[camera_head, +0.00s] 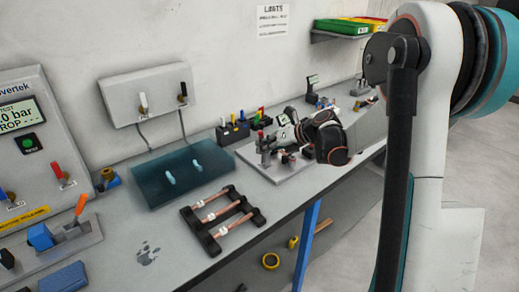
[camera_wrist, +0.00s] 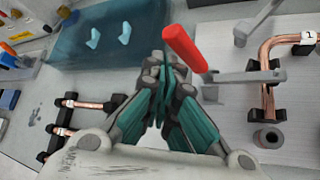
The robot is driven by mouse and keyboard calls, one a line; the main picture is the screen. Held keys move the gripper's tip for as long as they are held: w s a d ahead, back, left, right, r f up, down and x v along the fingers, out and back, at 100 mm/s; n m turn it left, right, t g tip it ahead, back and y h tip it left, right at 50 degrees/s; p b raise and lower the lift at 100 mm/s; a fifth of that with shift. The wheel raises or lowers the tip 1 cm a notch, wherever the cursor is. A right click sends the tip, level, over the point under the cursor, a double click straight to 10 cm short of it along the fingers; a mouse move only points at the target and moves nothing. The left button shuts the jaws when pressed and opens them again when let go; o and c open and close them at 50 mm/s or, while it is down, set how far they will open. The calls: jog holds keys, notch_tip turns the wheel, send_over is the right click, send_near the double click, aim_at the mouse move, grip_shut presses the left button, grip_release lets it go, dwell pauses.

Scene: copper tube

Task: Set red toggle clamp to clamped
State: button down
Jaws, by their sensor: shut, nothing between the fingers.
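The red toggle clamp shows its red handle (camera_wrist: 186,48) in the wrist view, beside the fingertips of my gripper (camera_wrist: 168,66). A grey metal arm (camera_wrist: 245,77) runs to the right from near the handle towards a bent copper tube (camera_wrist: 268,78). In the head view the small red clamp handle (camera_head: 261,135) stands above a light grey fixture plate (camera_head: 274,177). My gripper (camera_head: 284,126) is close to it there. The fingers are together and empty. Whether they touch the handle, I cannot tell. The clamp's base is partly hidden by my gripper.
Left of the plate are a teal mat (camera_head: 150,192) with two light blue pieces and a black rack (camera_head: 188,220) holding copper tubes. A tool holder (camera_head: 232,132) stands behind. A second grey lever (camera_wrist: 256,22) and a dark round post (camera_wrist: 268,137) stand on the plate.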

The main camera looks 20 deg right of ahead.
jog(key=shift+w+d+r, duration=0.25)
jog(key=shift+d+r, duration=0.2)
jog(key=shift+d, duration=0.2)
